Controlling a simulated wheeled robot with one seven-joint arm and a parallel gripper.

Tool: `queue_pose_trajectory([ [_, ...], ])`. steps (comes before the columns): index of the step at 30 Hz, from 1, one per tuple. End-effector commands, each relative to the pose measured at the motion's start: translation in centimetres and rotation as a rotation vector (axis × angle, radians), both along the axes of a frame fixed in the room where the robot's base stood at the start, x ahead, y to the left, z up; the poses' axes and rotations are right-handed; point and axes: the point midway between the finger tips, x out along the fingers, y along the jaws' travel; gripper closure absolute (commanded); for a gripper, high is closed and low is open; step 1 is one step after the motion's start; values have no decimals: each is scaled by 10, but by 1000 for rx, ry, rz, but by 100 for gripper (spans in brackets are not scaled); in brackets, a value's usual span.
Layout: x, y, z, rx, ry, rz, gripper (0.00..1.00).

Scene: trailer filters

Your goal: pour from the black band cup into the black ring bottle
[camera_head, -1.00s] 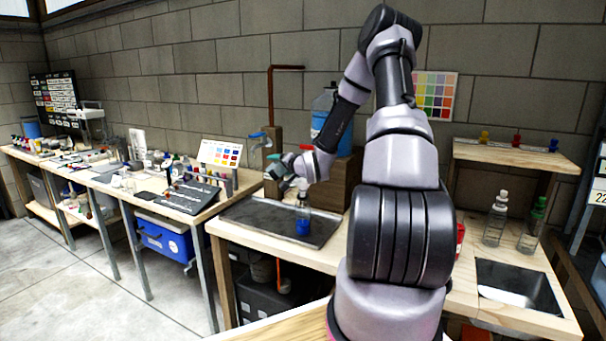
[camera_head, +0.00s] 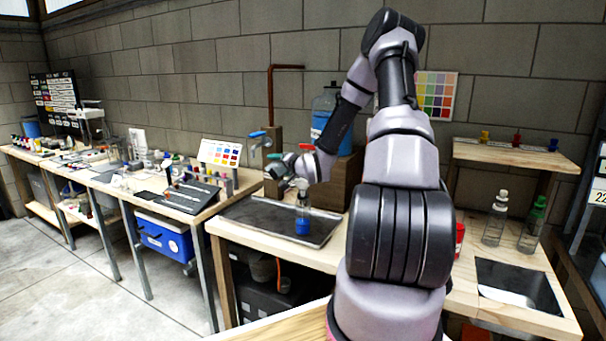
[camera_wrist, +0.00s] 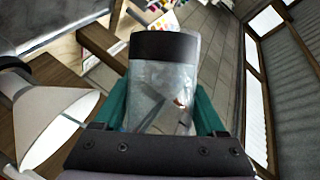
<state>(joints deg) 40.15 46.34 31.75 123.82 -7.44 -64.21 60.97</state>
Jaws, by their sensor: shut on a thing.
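The black band cup (camera_wrist: 164,95) is clear with a wide black band near its far end. In the wrist view it sits between the teal fingers of my gripper (camera_wrist: 165,108), which is shut on it. The cup looks tilted, and its inside looks clear. In the head view my gripper (camera_head: 284,168) is above the metal tray, just up and left of a clear bottle (camera_head: 303,224) with blue liquid low in it. This bottle stands upright; I cannot make out a black ring on it. The cup is hard to make out in the head view.
The dark metal tray (camera_head: 245,212) lies under the bottle. A tap (camera_head: 258,139) and a large water container (camera_head: 322,112) stand behind. Two clear bottles (camera_head: 495,220) stand at right near a sink (camera_head: 515,284). A pale cone-shaped thing (camera_wrist: 45,112) is at left in the wrist view.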

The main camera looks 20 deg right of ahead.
Motion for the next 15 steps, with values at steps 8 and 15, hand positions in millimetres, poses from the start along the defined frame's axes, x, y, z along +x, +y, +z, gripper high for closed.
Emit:
queue_pose_trajectory([
  [8, 0, 0, 1, 17, -4, 0, 99],
  [15, 0, 0, 2, 32, -6, -1, 99],
])
